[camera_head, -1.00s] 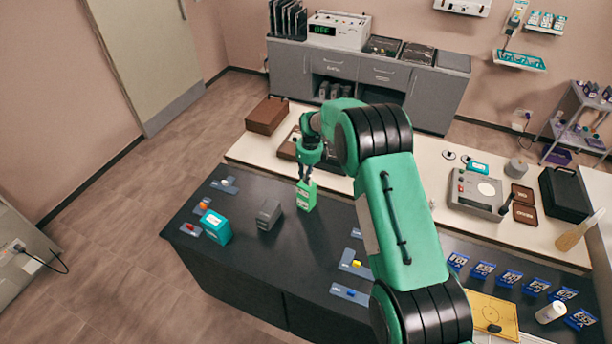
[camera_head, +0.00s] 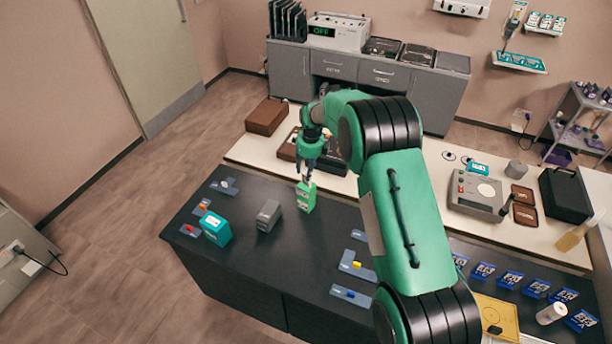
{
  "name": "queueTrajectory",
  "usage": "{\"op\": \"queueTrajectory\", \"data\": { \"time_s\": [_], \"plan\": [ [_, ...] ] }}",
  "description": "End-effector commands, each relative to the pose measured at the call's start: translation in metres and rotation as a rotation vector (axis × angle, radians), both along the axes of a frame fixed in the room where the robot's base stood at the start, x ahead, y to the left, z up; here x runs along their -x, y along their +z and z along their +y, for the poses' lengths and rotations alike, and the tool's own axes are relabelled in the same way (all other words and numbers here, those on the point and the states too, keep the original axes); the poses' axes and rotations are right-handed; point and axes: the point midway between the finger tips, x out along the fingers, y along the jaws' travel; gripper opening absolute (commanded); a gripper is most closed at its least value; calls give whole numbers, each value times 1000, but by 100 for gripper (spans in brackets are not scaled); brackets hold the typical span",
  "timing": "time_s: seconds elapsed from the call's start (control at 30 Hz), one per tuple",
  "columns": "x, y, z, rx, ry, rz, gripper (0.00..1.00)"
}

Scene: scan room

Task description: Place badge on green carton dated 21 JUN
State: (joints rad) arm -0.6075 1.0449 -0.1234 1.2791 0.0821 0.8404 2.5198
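A green carton (camera_head: 306,198) stands upright on the dark counter. Its date is too small to read. My gripper (camera_head: 308,178) points down just above the carton's top, with its fingers close to it. I cannot tell whether they touch the carton, whether they are open or shut, or whether they hold anything. I cannot make out a badge at the gripper or on the carton.
A grey carton (camera_head: 268,215) and a teal carton (camera_head: 216,228) stand left of the green one. Small grey-blue plates with coloured pieces (camera_head: 355,266) lie around the dark counter (camera_head: 270,265). Several blue cards (camera_head: 509,280) line the right. My arm crosses the middle.

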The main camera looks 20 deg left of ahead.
Motion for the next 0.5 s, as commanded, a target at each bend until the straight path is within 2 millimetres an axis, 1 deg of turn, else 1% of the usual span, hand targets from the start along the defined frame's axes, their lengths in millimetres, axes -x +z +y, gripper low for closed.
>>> {"op": "queueTrajectory", "data": {
  "time_s": [0.1,0.3,0.5],
  "plan": [
    [0,20,-2,-1,0,-3,36],
    [2,49,-5,-1,0,-1,36],
    [3,73,-8,-1,0,-1,36]
  ]
}}
